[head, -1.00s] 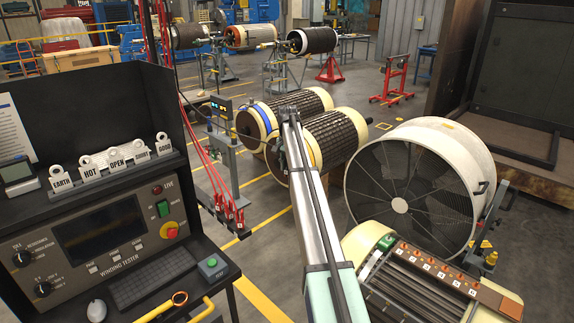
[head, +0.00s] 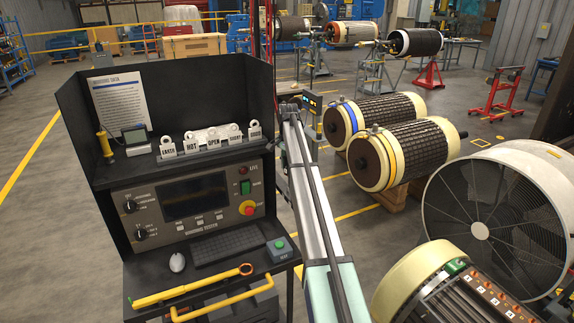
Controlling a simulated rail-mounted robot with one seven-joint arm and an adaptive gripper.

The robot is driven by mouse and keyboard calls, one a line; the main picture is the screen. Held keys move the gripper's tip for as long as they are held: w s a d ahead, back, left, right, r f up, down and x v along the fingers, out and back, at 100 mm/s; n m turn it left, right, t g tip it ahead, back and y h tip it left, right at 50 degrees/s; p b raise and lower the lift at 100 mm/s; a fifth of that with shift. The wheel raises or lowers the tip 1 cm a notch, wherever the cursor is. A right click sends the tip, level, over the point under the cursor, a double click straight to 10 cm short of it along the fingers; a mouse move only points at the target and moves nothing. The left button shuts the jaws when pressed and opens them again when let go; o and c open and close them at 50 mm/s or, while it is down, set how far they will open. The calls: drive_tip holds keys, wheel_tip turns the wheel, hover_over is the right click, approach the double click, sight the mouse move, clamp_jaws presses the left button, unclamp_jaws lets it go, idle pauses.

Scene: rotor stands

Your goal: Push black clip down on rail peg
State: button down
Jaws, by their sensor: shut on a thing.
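I do not make out the black clip or the rail peg in the head view. My arm (head: 322,215) reaches up from the bottom edge to a dark joint at its far end, beside the tester console. My gripper does not show; the arm and the console's side panel cover that area.
The winding tester console (head: 120,215) stands left of my arm, with a yellow tool (head: 190,287) on its front ledge. Two wound rotors (head: 420,150) lie right of the arm. A large fan (head: 490,205) and another rotor (head: 405,280) stand at the right. Floor at far left is clear.

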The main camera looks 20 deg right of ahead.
drive_tip(key=shift+d+f, duration=0.15)
drive_tip(key=shift+f, duration=0.05)
drive_tip(key=shift+f+b, duration=1.35)
drive_tip(key=shift+f, duration=2.05)
drive_tip(key=shift+f, duration=0.5)
drive_tip(key=c, duration=0.8)
unclamp_jaws()
drive_tip(key=shift+r, duration=0.1)
